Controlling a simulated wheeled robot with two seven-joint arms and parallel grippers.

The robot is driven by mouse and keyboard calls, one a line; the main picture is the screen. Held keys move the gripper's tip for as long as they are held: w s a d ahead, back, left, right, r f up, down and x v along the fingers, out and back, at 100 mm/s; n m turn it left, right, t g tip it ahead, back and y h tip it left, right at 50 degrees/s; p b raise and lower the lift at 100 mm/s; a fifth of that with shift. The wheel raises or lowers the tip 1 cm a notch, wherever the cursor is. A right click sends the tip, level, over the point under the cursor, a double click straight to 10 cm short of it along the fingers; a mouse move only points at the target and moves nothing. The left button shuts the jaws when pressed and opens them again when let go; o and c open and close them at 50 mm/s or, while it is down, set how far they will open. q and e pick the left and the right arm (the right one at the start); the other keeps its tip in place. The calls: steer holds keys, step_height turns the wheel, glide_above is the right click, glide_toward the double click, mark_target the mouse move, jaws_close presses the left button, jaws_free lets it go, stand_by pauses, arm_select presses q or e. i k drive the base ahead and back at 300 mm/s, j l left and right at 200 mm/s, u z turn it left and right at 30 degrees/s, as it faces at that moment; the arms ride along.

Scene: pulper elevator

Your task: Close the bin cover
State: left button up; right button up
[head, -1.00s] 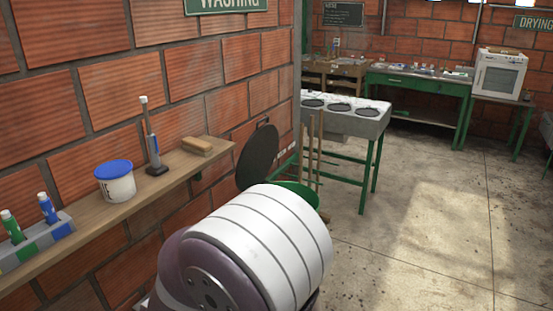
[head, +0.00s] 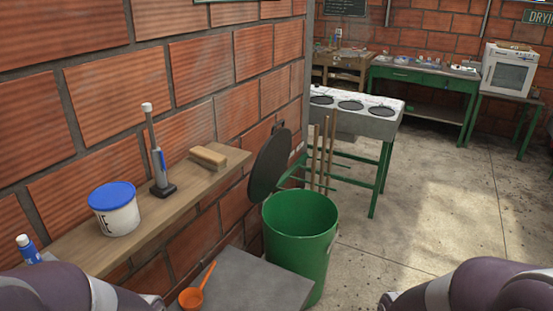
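A green bin (head: 300,238) stands on the floor in the middle of the head view, its top open. Its round dark cover (head: 270,165) is tilted up, nearly upright, behind the bin's left rim and close to the brick wall. A small handle shows at the cover's top edge. Parts of my two arms show at the bottom left and bottom right corners. Neither of my grippers is in the picture.
A wooden shelf (head: 135,215) on the left wall holds a white tub with blue lid (head: 115,210), a tamper-like tool and a brush (head: 208,158). A grey surface (head: 245,285) with an orange scoop (head: 196,290) lies left of the bin. Floor to the right is clear.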

mark_target(271, 161)
steer(key=i+l+z, duration=0.2)
steer(key=i+l, duration=0.2)
steer(key=i+l+z, duration=0.2)
steer(key=i+l, duration=0.25)
steer(key=i+l+z, duration=0.2)
steer(key=i+l, duration=0.2)
steer(key=i+l+z, duration=0.2)
steer(key=i, duration=0.35)
steer(key=i+l+z, duration=0.2)
steer(key=i, duration=0.3)
steer(key=i+u, duration=0.35)
steer(key=i+l+u, duration=0.25)
steer(key=i+u, duration=0.15)
steer(key=i+l+u, duration=0.35)
steer(key=i+j, duration=0.1)
